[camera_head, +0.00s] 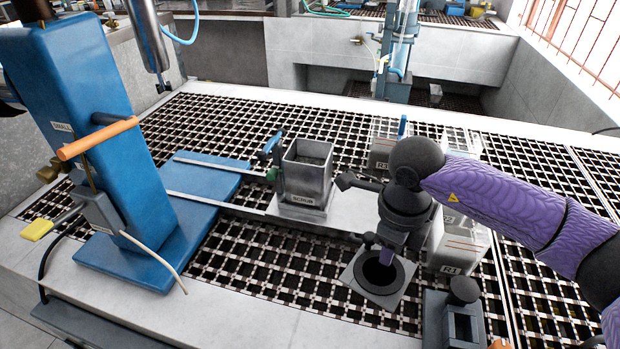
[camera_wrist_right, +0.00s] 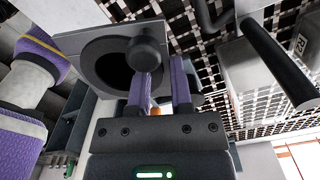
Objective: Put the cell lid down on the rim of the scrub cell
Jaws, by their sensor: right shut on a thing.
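The scrub cell (camera_head: 307,182) is an open square metal box with a label on its front, upright on a pale strip over the grating in the head view. The cell lid (camera_head: 404,276) is a square grey plate with a dark round centre. My right gripper (camera_head: 385,252) is shut on the lid and holds it to the right of and nearer than the cell, apart from it. In the right wrist view the lid (camera_wrist_right: 74,42) and its dark knob show by my purple fingers (camera_wrist_right: 162,72); the fingers partly hide it. My left gripper is not in view.
A blue stand (camera_head: 95,130) with an orange handle (camera_head: 97,138) rises at the left. Pale labelled containers (camera_head: 460,252) stand right of and behind my right gripper. A dark box with a knob (camera_head: 463,290) is at the front right. Open grating (camera_head: 270,275) lies in front of the cell.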

